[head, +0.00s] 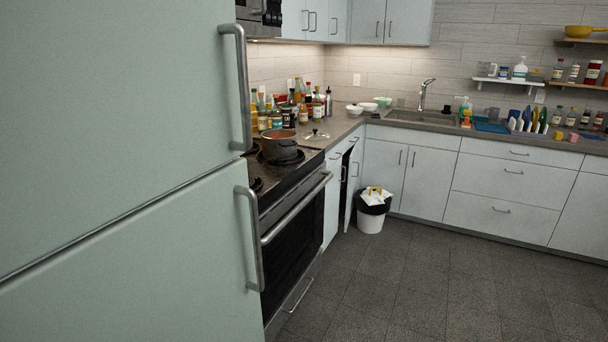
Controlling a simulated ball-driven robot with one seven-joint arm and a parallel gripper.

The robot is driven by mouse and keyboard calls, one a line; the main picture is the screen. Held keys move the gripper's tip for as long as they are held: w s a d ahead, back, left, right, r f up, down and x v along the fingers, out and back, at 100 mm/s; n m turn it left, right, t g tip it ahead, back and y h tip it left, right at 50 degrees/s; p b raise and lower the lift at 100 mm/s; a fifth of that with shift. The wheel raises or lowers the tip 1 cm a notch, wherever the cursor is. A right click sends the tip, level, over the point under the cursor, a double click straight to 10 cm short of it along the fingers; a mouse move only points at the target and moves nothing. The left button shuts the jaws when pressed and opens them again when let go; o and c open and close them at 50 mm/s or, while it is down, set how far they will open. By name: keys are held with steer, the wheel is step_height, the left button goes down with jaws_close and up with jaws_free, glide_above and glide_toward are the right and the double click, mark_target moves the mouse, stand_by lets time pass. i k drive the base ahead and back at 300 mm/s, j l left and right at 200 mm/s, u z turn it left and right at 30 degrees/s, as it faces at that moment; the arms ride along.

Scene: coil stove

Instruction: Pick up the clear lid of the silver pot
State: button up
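A pot (280,151) stands on a rear coil of the stove (304,183). It looks silver-grey below with a brownish upper part or inside, and it appears uncovered. A small clear lid with a knob (317,134) lies on the counter just right of and behind the pot, next to the stove. The lid is small at this distance and its rim is faint. My gripper is not in view, so its state does not show.
A pale green fridge (120,130) fills the left and hides part of the stove. Bottles (290,110) crowd the counter behind the pot. Bowls (368,107) sit near the sink (420,117). A white bin (371,216) stands by the cabinets. The dark floor (400,280) is clear.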

mark_target(314, 136)
steer(key=i+l+z, duration=0.35)
steer(key=i, duration=0.5)
steer(key=i+z, duration=0.35)
steer(key=i, duration=0.55)
